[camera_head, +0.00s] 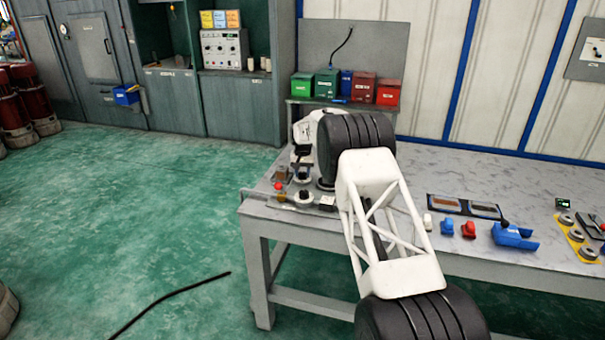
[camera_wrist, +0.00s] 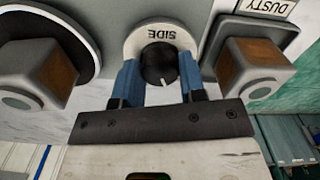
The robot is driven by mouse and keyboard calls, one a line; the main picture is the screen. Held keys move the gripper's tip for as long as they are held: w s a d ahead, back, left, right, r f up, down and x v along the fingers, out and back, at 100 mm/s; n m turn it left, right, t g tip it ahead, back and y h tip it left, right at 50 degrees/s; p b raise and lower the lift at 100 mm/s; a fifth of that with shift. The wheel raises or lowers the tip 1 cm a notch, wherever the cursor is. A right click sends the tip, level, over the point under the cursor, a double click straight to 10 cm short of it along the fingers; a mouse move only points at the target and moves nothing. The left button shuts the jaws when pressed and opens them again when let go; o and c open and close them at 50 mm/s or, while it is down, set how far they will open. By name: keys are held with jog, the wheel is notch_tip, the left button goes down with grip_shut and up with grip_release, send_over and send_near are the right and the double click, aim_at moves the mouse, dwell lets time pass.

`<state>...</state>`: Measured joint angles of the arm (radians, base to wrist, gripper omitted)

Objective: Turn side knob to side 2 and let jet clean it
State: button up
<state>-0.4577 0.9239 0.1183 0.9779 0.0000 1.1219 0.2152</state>
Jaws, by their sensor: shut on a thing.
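The side knob (camera_wrist: 159,62) is black and round with a white pointer line. In the wrist view it sits on a pale round plate marked "SIDE", which reads upside down, and the pointer is toward the bottom of the picture. My gripper (camera_wrist: 160,72) has its two blue fingers on either side of the knob and is shut on it. In the head view my arm hides the knob and the fingers. I cannot make out a side number or a jet.
Two grey blocks with brown faces flank the fingers closely, one left (camera_wrist: 38,75) and one right (camera_wrist: 254,68). A "DUSTY" label (camera_wrist: 265,8) is at the upper right.

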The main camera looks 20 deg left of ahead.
aim_at(302, 173)
jog(key=shift+r, duration=0.1)
jog(key=o, duration=0.9)
jog(key=shift+r, duration=3.85)
